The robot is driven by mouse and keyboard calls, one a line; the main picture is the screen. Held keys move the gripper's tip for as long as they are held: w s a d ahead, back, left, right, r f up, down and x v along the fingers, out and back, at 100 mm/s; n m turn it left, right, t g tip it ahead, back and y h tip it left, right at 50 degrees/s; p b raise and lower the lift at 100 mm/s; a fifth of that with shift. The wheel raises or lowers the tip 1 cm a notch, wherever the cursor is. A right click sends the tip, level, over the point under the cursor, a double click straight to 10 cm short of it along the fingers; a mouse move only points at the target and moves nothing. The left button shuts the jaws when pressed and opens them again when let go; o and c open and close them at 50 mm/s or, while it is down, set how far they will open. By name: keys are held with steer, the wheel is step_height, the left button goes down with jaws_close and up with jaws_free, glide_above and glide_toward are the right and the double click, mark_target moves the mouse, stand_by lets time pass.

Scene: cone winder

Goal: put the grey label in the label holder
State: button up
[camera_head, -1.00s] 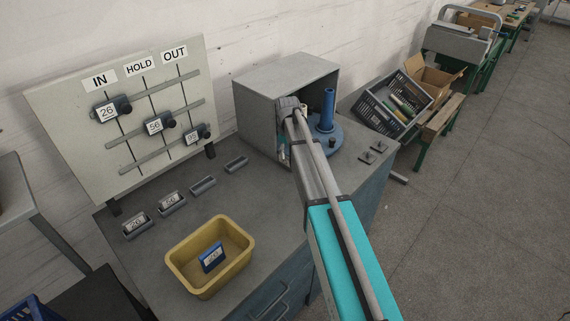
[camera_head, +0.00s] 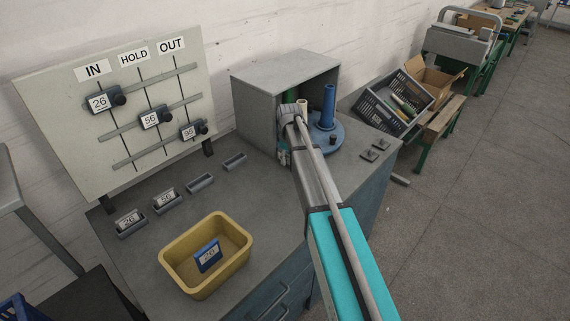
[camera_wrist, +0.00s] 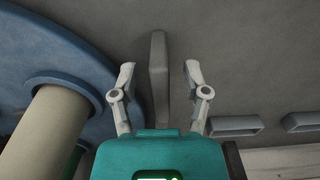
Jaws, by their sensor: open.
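In the wrist view a thin grey slab (camera_wrist: 158,82), which looks like the grey label seen edge-on, stands between the fingers of my gripper (camera_wrist: 159,68). The fingers are open, one on each side, with a gap visible on both sides. In the head view this slab is hidden behind my arm near the grey box. Two small grey trough holders (camera_head: 200,183) and (camera_head: 234,161) on the bench look empty; they also show at the right of the wrist view (camera_wrist: 235,126). Which of them is the label holder I cannot tell.
Two other holders (camera_head: 130,223) carry white tags. A yellow bin (camera_head: 167,263) holds a blue label (camera_head: 208,256). A tag board (camera_head: 62,117) leans at the back.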

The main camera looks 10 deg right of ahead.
steer(key=shift+f, duration=0.2)
stand_by(0.5)
jaws_close()
